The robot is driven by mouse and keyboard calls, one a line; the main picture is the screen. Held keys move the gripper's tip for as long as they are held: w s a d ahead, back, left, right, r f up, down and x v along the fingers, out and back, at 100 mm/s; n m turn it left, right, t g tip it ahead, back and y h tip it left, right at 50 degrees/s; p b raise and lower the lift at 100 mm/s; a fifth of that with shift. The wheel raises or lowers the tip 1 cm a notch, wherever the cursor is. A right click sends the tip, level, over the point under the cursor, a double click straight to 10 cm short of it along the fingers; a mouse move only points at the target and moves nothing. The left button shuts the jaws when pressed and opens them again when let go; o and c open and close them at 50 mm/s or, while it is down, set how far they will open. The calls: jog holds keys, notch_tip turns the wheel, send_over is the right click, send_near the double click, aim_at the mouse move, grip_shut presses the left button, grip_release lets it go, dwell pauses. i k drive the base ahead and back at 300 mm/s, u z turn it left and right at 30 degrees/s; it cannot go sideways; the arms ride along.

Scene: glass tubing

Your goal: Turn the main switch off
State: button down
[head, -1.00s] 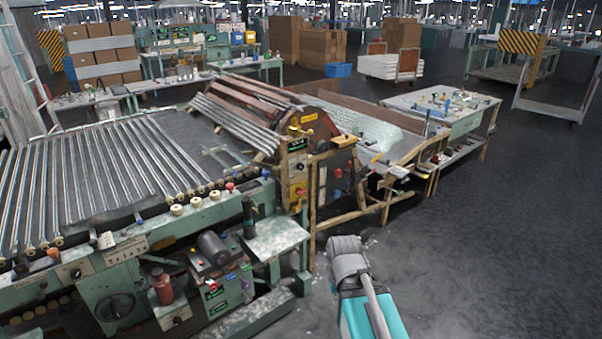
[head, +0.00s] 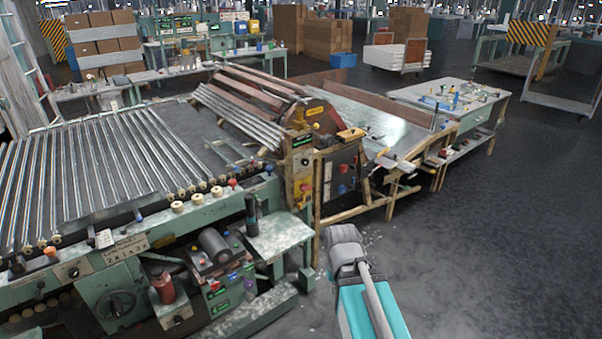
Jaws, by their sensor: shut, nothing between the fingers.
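A control post (head: 301,160) stands at the front corner of the machine, right of the tube bed. It carries a yellow plate with a red knob (head: 304,187), which looks like a main switch; its label and exact position are too small to read. A dark panel (head: 340,185) just right of the post has red and blue controls. Part of my own arm, grey and teal, shows at the lower middle, in front of the machine and right of the post. My gripper cannot be made out in this view.
A green machine bed with glass tubes (head: 90,175) fills the left. A small green side shelf (head: 278,236) juts out below the post. Wooden frame legs (head: 318,200) stand around the panel. A workbench (head: 450,97) is behind right. Open dark floor (head: 500,240) lies to the right.

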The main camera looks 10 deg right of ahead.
aim_at(304, 187)
jog(key=k, duration=0.65)
jog(key=u, duration=0.35)
jog(key=i, duration=1.55)
jog(key=z, duration=0.55)
